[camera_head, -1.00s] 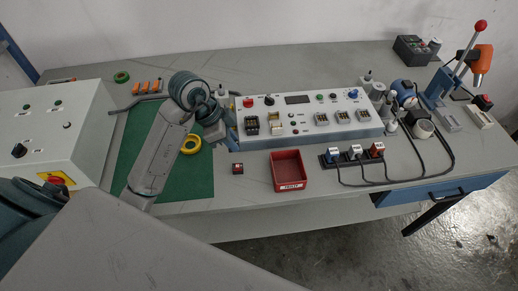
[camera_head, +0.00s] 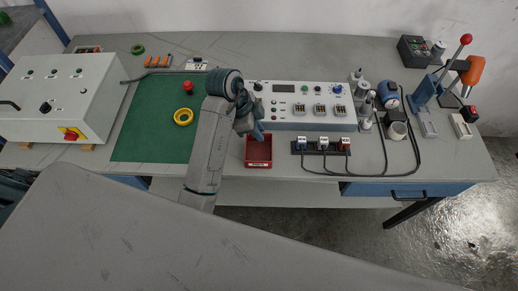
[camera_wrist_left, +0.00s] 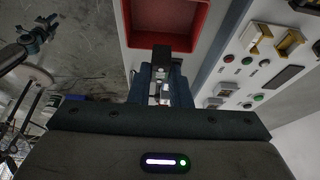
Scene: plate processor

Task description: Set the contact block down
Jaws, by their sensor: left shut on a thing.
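My left gripper (camera_head: 259,135) reaches in over the back edge of the red tray (camera_head: 258,165), beside the front of the control panel. It is shut on a small dark block (camera_wrist_left: 161,58), which I take to be the contact block. In the left wrist view the block sits between the fingers, near the rim of the red tray (camera_wrist_left: 196,40). I cannot tell whether it touches the tray. In the head view the block is hidden by the gripper. My right gripper does not show in the head view.
The white control panel (camera_head: 290,121) stands right behind the tray, its left end covered by my arm. A socket strip (camera_head: 314,152) with plugs and cables lies to the right. The green mat (camera_head: 150,145) carries a yellow ring (camera_head: 183,117) and a red button (camera_head: 188,86).

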